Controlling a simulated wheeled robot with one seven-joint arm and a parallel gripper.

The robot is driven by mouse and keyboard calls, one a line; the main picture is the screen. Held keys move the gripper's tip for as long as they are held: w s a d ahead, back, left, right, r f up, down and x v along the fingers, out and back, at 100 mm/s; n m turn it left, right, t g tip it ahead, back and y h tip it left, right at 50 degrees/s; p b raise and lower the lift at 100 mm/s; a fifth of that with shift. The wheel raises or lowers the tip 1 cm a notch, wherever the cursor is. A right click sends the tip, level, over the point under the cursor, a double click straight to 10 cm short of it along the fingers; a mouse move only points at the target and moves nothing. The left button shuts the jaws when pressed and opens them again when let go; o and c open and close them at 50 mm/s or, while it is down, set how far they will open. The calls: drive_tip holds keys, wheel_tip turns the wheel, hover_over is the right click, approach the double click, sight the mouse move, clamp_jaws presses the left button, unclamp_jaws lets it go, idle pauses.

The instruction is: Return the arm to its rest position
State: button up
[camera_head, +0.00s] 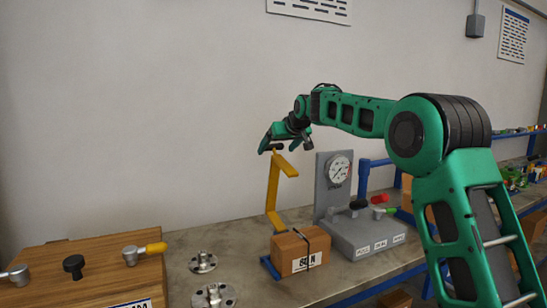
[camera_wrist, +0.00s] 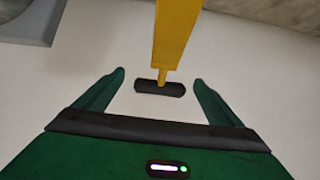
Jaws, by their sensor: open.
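My gripper (camera_head: 286,147) is at the end of my green arm, raised above the bench. A yellow bent stand (camera_head: 273,192) rises from the bench below it, with a black crossbar (camera_wrist: 160,88) near its top. In the wrist view my gripper (camera_wrist: 159,79) is open. The crossbar lies between the two fingertips, with a gap on each side, and neither finger touches it. The yellow stand (camera_wrist: 176,35) also shows there, running up to the top edge.
A cardboard box (camera_head: 297,254), a grey gauge stand (camera_head: 350,230) and flanged metal parts (camera_head: 203,262) are on the bench. A wooden board (camera_head: 75,275) with knobs stands at left. Blue pipework (camera_head: 368,172) is behind my arm. The wall side above is free.

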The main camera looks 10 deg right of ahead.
drive_tip(key=shift+s+d+r, duration=0.2)
drive_tip(key=shift+s+r, duration=0.2)
drive_tip(key=shift+s, duration=0.15)
drive_tip(key=shift+s+d, duration=0.1)
drive_tip(key=shift+s, duration=0.05)
drive_tip(key=s+d+f+m+g+h, duration=0.15)
drive_tip(key=s+d+f, duration=0.5)
drive_tip(key=s, duration=0.95)
drive_tip(key=s+d+f+m+g+h, duration=0.15)
drive_tip(key=s+d+f, duration=0.25)
drive_tip(key=s+f, duration=0.9)
drive_tip(key=s+d+f+g, duration=0.3)
drive_tip(key=s+d+f, duration=0.15)
drive_tip(key=s, duration=1.55)
drive_tip(key=s+d+m+g, duration=0.2)
drive_tip(key=s+d+m, duration=0.1)
drive_tip(key=s+d, duration=0.3)
drive_tip(key=s+d+f+m+g, duration=0.1)
drive_tip(key=s+d, duration=0.4)
drive_tip(key=s, duration=0.5)
drive_tip(key=m+g, duration=0.1)
drive_tip(key=m, duration=0.1)
drive_tip(key=shift+s+d+f+m, duration=0.3)
drive_tip(key=shift+s+d+m, duration=0.05)
drive_tip(key=shift+m, duration=0.05)
